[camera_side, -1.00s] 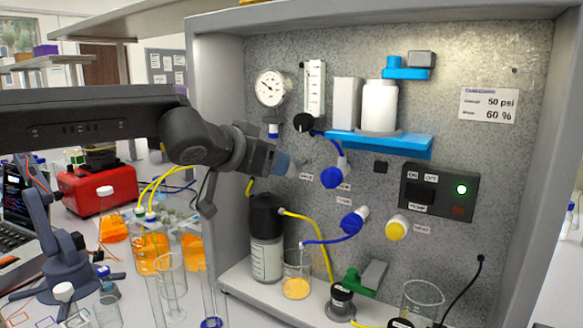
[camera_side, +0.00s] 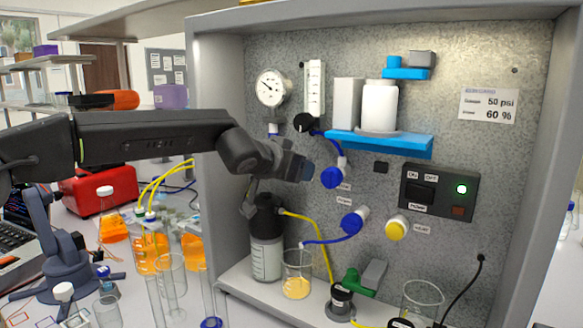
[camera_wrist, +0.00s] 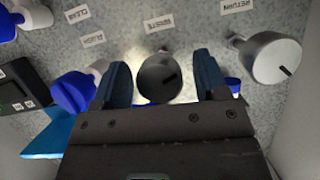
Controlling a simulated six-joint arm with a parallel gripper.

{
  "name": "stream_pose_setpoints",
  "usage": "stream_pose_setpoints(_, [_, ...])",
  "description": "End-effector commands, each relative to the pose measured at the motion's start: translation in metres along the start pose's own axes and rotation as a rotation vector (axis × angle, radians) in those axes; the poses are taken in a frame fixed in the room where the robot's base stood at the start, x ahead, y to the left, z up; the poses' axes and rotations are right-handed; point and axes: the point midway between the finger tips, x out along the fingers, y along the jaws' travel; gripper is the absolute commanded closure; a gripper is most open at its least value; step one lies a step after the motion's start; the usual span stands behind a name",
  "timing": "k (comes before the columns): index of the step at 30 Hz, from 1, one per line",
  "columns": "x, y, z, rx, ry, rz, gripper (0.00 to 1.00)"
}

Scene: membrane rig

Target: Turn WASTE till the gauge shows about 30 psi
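In the wrist view, the grey round WASTE knob (camera_wrist: 165,76) with a dark pointer mark sits below the WASTE label (camera_wrist: 159,22). My gripper (camera_wrist: 163,90) is open, with one blue finger on each side of the knob. I cannot tell whether either finger touches it. In the side view, my gripper (camera_side: 308,172) is close to the panel, left of a blue valve knob (camera_side: 332,178), and the WASTE knob is hidden. The round white gauge (camera_side: 271,88) is at the panel's upper left. Its needle points to the upper left; its numbers are too small to read.
A RETURN knob (camera_wrist: 270,58) is right of my fingers in the wrist view, and a blue knob (camera_wrist: 73,92) is close on the left. A blue shelf (camera_side: 380,143) holds white containers. Glassware stands below.

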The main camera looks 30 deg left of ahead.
Motion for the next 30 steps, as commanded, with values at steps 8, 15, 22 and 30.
stream_pose_setpoints(8, [-0.0004, -0.0001, 0.0000, 0.000, 0.000, 0.000, 0.60])
stream_pose_setpoints(15, [-0.0005, 0.0000, 0.0000, 0.000, 0.000, 0.000, 0.82])
stream_pose_setpoints(22, [-0.0004, 0.0001, 0.0000, 0.020, -0.001, -0.009, 0.82])
stream_pose_setpoints(30, [-0.0004, 0.0013, -0.0002, 0.143, 0.000, -0.058, 0.82])
